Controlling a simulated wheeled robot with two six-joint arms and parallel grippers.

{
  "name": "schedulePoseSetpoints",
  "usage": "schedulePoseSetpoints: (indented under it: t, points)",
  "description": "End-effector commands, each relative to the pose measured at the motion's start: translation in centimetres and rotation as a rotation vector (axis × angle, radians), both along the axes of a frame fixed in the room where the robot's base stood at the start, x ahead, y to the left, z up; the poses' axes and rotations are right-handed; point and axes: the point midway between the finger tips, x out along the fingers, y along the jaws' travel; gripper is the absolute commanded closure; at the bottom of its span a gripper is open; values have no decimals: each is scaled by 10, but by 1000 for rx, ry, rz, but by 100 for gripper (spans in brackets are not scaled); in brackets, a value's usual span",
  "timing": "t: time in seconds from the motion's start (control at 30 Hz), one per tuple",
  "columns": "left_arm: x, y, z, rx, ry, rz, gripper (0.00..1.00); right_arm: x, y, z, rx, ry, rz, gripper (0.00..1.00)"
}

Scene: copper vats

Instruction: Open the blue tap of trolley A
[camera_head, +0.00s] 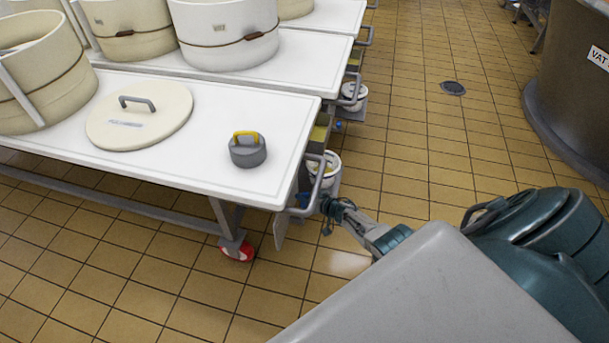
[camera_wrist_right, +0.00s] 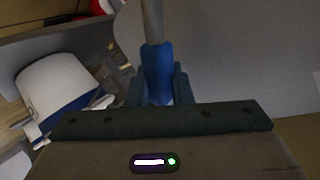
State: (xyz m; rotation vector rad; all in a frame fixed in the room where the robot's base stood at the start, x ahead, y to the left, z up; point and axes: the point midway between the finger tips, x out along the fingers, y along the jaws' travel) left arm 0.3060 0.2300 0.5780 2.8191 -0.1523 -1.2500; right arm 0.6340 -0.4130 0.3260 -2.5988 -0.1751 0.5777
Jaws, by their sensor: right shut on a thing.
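The near trolley (camera_head: 290,110) has a white top and a grey end handle; I see no letter A on it. My right gripper (camera_head: 328,204) reaches in from the right to the trolley's end, below the top. In the right wrist view, my right gripper (camera_wrist_right: 160,88) is shut on the blue tap (camera_wrist_right: 157,62), whose blue sleeve sits between the fingers. A grey rod runs up from the sleeve. The tap's valve and outlet are hidden, so I cannot tell whether it is open. My left gripper is not in view.
A white bucket (camera_wrist_right: 62,88) stands beside the gripper in the right wrist view. A grey weight (camera_head: 248,154) and a round lid (camera_head: 138,116) lie on the trolley top. A copper vat (camera_head: 570,90) stands right.

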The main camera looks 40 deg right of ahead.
Motion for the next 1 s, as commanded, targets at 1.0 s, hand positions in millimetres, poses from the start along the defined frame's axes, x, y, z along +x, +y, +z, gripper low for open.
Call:
schedulePoseSetpoints:
  t: [1.0]
  points:
    - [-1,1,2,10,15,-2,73,1,-2,-1,18,15,0,61]
